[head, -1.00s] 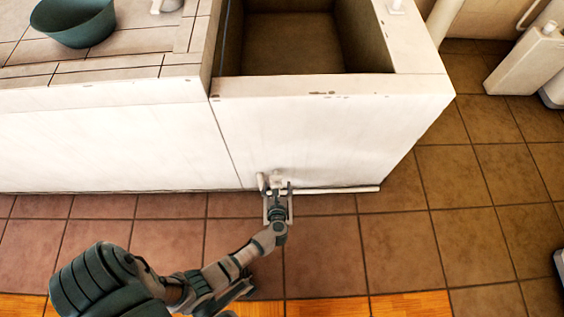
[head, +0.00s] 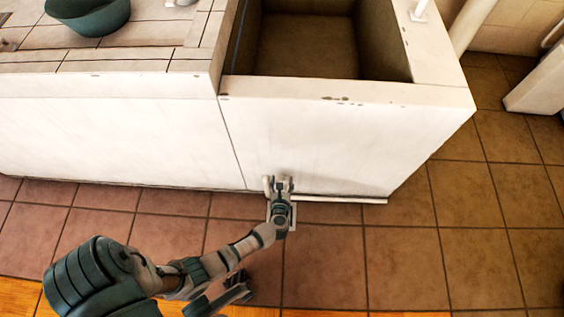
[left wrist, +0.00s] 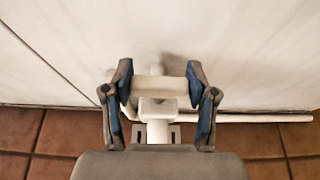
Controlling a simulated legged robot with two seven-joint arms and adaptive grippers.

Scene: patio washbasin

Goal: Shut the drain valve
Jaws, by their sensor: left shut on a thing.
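The drain valve is a pale fitting low on the white basin front, just above the floor. Its light handle (left wrist: 158,90) shows between the fingers in the left wrist view. My left gripper (left wrist: 160,76) is shut on the handle, one dark finger at each side. In the head view the left gripper (head: 279,182) reaches the foot of the wall and hides most of the valve. A thin white drain pipe (head: 340,199) runs right from there along the floor. My right gripper is not in view.
The white basin block (head: 330,130) with its deep open sink stands directly ahead. A teal bowl (head: 88,16) sits on the tiled counter at upper left. A white object (head: 540,85) stands at far right. The tiled floor (head: 400,260) right of my arm is clear.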

